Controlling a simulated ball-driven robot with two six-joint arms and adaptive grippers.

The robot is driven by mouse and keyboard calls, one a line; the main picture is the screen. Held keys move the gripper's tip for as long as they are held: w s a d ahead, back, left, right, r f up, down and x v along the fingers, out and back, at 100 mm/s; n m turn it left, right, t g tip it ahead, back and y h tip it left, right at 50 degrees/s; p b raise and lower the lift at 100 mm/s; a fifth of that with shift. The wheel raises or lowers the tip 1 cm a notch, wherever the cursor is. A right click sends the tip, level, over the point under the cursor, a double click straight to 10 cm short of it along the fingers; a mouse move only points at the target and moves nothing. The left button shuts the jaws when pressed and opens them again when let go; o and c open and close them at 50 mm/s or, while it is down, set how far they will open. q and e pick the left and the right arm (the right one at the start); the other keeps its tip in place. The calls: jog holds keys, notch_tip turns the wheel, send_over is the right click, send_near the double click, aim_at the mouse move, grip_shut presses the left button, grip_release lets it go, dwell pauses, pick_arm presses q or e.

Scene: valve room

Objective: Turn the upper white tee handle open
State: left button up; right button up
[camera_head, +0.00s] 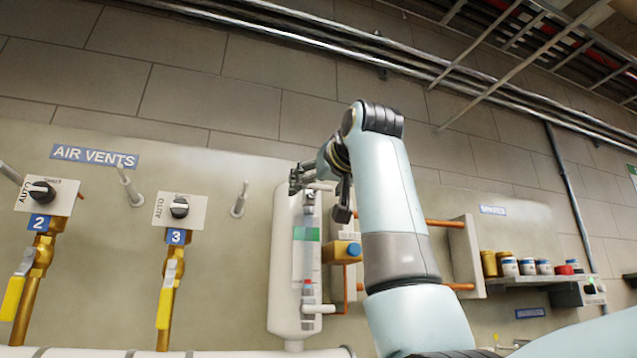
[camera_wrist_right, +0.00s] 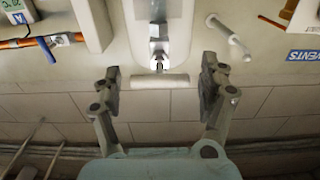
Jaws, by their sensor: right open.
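The upper white tee handle (camera_wrist_right: 160,81) is a short white bar on the white cylinder (camera_wrist_right: 160,25), seen in the right wrist view between my two fingers. In the head view the handle (camera_head: 321,187) sits near the cylinder's top, partly hidden by my right gripper (camera_head: 298,180). My right gripper is open, one finger on each side of the bar, with a gap on both sides. The fingers do not appear to touch it. A lower white tee handle (camera_head: 318,309) is near the cylinder's bottom. My left gripper is not in view.
Left of the cylinder are black-knob valves (camera_head: 179,208) and yellow levers (camera_head: 166,305). A yellow-and-blue box (camera_head: 342,251) is close to the cylinder's right, beside copper pipes (camera_head: 444,222). A shelf (camera_head: 525,280) holds several jars. The wall between knobs and cylinder is mostly free.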

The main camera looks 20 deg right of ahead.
jog(key=shift+c, duration=0.3)
jog(key=c, duration=1.1)
jog(key=shift+n, duration=0.3)
jog(key=n+b, duration=0.1)
jog(key=n, duration=0.2)
jog(key=shift+n, duration=0.3)
jog(key=n+b, duration=0.1)
jog(key=n, duration=0.3)
jog(key=shift+a+b, duration=0.15)
jog(key=shift+b, duration=0.2)
jog(key=n+b, duration=0.1)
jog(key=n, duration=0.4)
jog(key=shift+f+b, duration=0.2)
jog(key=shift+b, duration=0.15)
jog(key=n+b, duration=0.1)
jog(key=n, duration=0.3)
jog(key=shift+a+n+b, duration=0.1)
jog(key=shift+n+b, duration=0.2)
jog(key=shift+b, duration=0.1)
jog(key=shift+f, duration=0.1)
